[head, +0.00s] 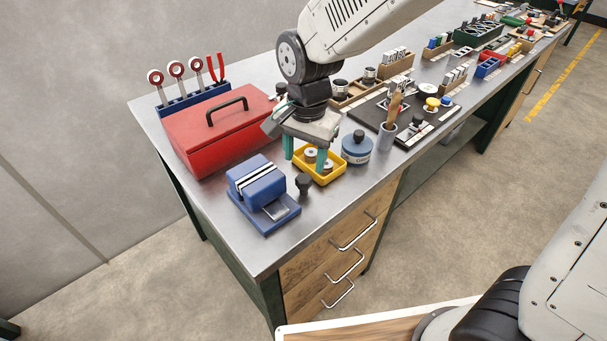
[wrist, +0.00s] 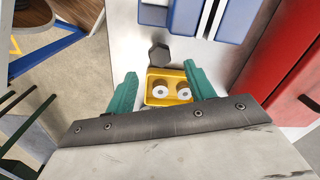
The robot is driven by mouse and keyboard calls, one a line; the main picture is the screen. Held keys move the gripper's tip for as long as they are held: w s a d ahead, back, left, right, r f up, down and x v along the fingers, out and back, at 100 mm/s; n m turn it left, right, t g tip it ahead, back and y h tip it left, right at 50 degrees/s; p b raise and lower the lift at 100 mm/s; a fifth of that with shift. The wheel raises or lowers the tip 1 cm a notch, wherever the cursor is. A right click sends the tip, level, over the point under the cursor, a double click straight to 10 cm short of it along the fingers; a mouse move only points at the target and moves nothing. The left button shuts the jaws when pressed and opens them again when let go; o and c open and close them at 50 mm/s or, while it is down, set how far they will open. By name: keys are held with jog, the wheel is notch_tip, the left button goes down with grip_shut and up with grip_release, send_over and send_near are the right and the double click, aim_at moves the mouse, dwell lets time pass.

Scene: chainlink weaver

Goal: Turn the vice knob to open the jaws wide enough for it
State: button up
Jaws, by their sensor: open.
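The blue vice (head: 255,186) sits near the front left corner of the metal bench. Its pale jaw strips lie close together, with a narrow dark line between them. The black vice knob (head: 304,182) stands at its right side. In the wrist view the knob (wrist: 158,53) is above the middle, just below the blue vice (wrist: 224,20). My gripper (head: 305,158) points down over the yellow tray, behind the knob in the head view. Its teal fingers are apart with nothing held; in the wrist view my gripper (wrist: 164,80) frames the tray, apart from the knob.
The yellow tray (head: 328,181) holds metal rolls. A blue round tin (head: 357,149) stands right of my gripper. A red toolbox (head: 205,135) is to the left, behind the vice. The bench's front edge is close to the knob. Bare bench lies in front of the vice.

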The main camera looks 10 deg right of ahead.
aim_at(304, 178)
notch_tip(304, 178, down, 6)
jog(key=shift+a+f, duration=0.1)
jog(key=shift+f, duration=0.05)
jog(key=shift+c, duration=0.3)
jog(key=c, duration=0.9)
